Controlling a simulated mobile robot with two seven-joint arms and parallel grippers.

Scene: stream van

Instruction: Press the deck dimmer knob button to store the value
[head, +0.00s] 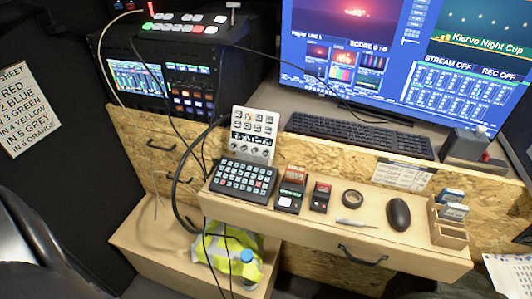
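A white control deck (254,134) stands tilted up at the back of the wooden shelf, left of the keyboard. It has rows of small keys, a dark strip display (251,140) and a row of small round knobs (249,150) along its lower part. The knobs are too small to read any label or value, so I cannot tell which is the dimmer knob. Neither of my grippers is in view, and nothing touches the deck.
A black keypad (243,178) sits just in front of the deck, with cables hanging left. Small boxes (291,190), a tape roll (352,198) and a mouse (398,214) lie to the right. Behind are a keyboard (358,132), a monitor (400,50) and a switcher (185,25).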

